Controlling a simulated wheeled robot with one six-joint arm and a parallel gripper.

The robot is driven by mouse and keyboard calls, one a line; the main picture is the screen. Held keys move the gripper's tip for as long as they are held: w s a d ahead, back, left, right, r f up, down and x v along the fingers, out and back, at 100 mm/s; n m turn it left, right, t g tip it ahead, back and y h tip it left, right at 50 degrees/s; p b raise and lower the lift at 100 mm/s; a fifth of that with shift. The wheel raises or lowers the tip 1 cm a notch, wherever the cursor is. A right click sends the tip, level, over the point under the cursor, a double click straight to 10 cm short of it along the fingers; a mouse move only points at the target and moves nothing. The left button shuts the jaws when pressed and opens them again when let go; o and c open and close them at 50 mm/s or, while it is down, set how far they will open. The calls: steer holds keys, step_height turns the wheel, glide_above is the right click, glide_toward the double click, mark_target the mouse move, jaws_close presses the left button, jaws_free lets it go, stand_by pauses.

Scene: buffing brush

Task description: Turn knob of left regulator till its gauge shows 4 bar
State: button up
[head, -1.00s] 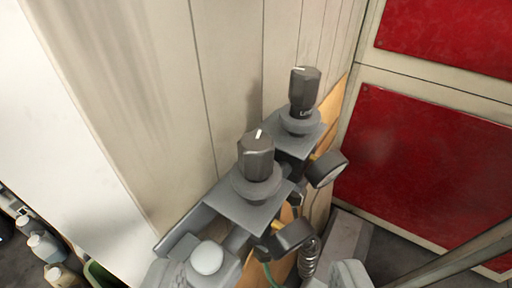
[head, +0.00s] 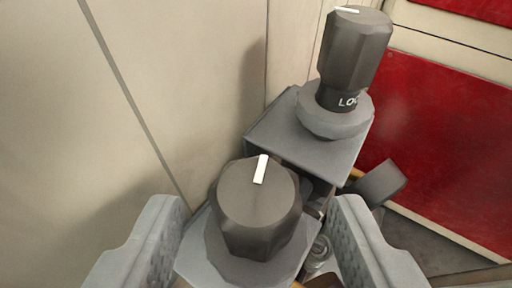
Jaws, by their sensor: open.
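The nearer, left regulator has a dark grey faceted knob (head: 257,205) with a white pointer mark on top, tilted slightly right of straight up. My open gripper (head: 257,225) has one finger on each side of this knob, with visible gaps, so it is not gripped. The regulator's grey body (head: 200,262) shows below the knob. Its gauge is not visible now. The farther, right regulator has a taller dark knob (head: 353,50) with part of a white "LOC" label and a white mark on top. A dark gauge (head: 380,183) beside it is turned so its dial cannot be read.
A beige panelled wall (head: 180,80) stands close behind and left of the regulators. A red panel (head: 440,140) is at the right. The right regulator's grey block (head: 300,135) stands just beyond my right finger.

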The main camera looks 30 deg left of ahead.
steer(key=shift+x, duration=1.45)
steer(key=shift+c, duration=0.4)
steer(key=c, duration=0.9)
steer(key=shift+a+r+m+t+h, duration=0.1)
steer(key=shift+r+m+t+h, duration=0.15)
steer(key=shift+m+h, duration=0.2)
steer(key=shift+f+m+t+h, duration=0.1)
steer(key=shift+m+t+h, duration=0.15)
steer(key=shift+m+h, duration=0.3)
steer(key=shift+m+t+h, duration=0.3)
steer(key=shift+m+h, duration=0.9)
steer(key=shift+h, duration=0.2)
steer(key=shift+f, duration=0.1)
